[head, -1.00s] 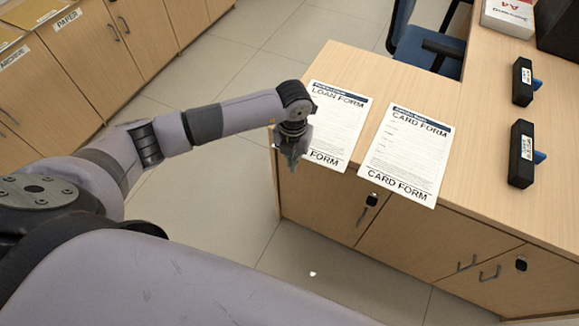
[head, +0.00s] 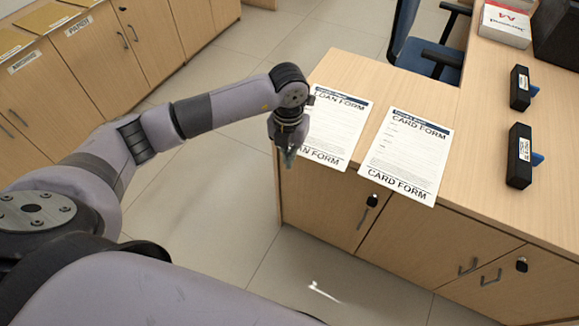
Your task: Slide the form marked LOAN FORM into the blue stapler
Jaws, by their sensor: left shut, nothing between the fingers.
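The LOAN FORM sheet (head: 332,135) lies flat on the counter (head: 467,195) near its left end, with its lower edge at the counter's front edge. My left arm hides its left side. My left gripper (head: 289,161) is shut and empty, pointing down at the form's lower left side; I cannot tell whether it touches the form. Two black stapler-like devices, each with a blue part on its right side, lie on the counter at the right: a nearer one (head: 519,157) and a farther one (head: 520,88). Their labels are too small to read. My right gripper is not in view.
The CARD FORM sheet (head: 405,155) lies just right of the LOAN FORM. A box marked A4 (head: 505,24) and a dark object (head: 556,32) stand at the back right. A blue chair (head: 425,50) stands behind the counter. Bare counter lies between the forms and the devices.

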